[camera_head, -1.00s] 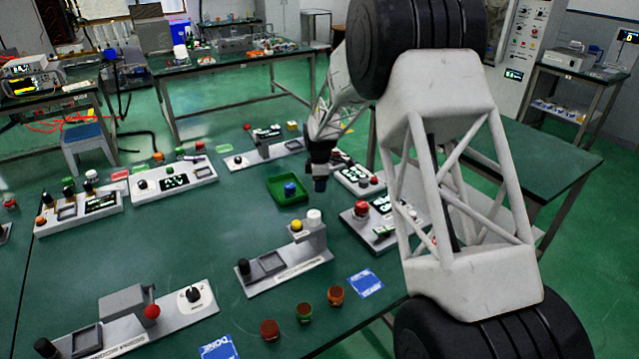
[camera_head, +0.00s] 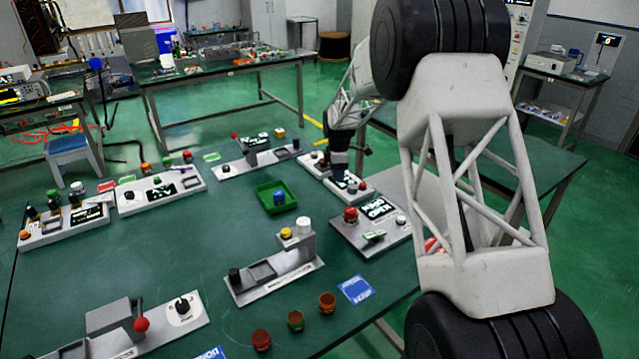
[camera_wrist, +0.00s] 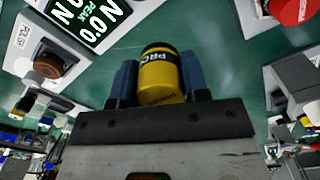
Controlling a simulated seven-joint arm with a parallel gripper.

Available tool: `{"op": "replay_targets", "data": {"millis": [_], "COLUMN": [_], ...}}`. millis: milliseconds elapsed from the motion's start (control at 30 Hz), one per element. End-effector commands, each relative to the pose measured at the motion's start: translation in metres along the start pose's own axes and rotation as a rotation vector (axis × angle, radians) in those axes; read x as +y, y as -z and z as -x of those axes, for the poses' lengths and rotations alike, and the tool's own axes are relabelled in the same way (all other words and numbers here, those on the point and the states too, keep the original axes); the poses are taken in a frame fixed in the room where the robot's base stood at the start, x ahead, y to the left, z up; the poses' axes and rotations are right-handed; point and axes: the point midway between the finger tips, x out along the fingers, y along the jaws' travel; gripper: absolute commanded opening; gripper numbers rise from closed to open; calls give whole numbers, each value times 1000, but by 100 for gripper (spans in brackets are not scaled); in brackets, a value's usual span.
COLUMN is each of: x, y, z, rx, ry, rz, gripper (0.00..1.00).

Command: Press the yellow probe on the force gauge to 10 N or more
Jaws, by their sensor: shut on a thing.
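My gripper (camera_wrist: 159,76) is shut on the yellow probe (camera_wrist: 161,73), a yellow cylinder with a dark lettered band, between two dark blue fingers. In the head view my gripper (camera_head: 338,168) points down at the display panel (camera_head: 354,188) right of the green tray; the probe does not show clearly there. The force gauge display (camera_wrist: 88,18), with white-green "N", "00" and "PEAK", is at upper left in the wrist view, beside and apart from the probe. I cannot tell whether the probe's hidden end touches anything.
A panel with a red button (camera_head: 351,214) stands in front of my gripper. A green tray (camera_head: 264,200) with a blue piece lies to the left. A grey press unit (camera_head: 270,278) and several small cups (camera_head: 296,320) are nearer. Bare table lies between them.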

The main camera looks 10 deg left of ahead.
Motion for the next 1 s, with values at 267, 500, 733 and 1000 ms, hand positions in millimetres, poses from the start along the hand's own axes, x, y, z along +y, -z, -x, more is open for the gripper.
{"op": "replay_targets", "data": {"millis": [267,500,733,1000], "x": [9,10,10,10], "y": [-52,-60,-60,-60], "z": [23,27,27,22], "rx": [0,0,0,0], "ry": [-2,-1,-1,0], "rz": [-1,0,0,0], "gripper": [9,9,9,9]}}
